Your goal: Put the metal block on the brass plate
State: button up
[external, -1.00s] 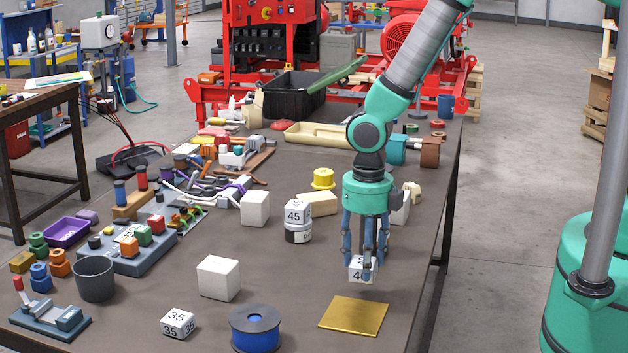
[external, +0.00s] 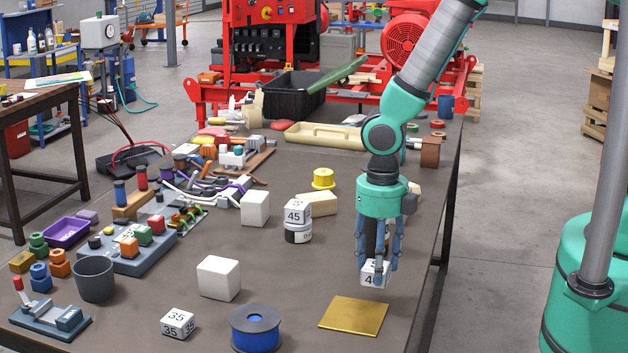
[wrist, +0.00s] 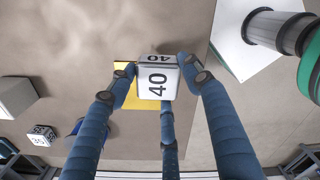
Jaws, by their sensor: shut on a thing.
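My gripper (external: 378,272) is shut on a pale metal block (external: 373,276) marked 40 and holds it above the table. In the wrist view the block (wrist: 158,82) sits between my blue fingers, its 40 faces showing. The brass plate (external: 353,316) lies flat and bare on the table, nearer the camera and a little left of the held block in the external view. In the wrist view the brass plate (wrist: 130,98) shows behind the block and fingers, which hide part of it. The height of the block above the table is hard to tell.
A blue spool (external: 256,329) stands left of the plate. A block marked 35 (external: 178,323) and a white cube (external: 218,278) are farther left. A block marked 45 (external: 296,212) sits on a round weight. The table's right edge is close to my gripper.

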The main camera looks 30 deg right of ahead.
jog(key=s+d+m, duration=0.4)
jog(key=s+d, duration=0.2)
jog(key=s, duration=0.6)
jog(key=shift+d+r+b, duration=0.2)
jog(key=shift+r+b, duration=0.05)
jog(key=shift+b, duration=0.05)
jog(key=b, duration=0.2)
send_over(356, 315)
jog(key=shift+s+d+f, duration=0.2)
jog(key=shift+d+f, duration=0.2)
jog(key=shift+f, duration=0.3)
jog(key=shift+w+a, duration=0.1)
jog(key=shift+a, duration=0.1)
jog(key=shift+w+a+f, duration=0.15)
jog(key=shift+f, duration=0.15)
jog(key=shift+f+b, duration=0.3)
jog(key=shift+f, duration=1.15)
jog(key=shift+f, duration=0.2)
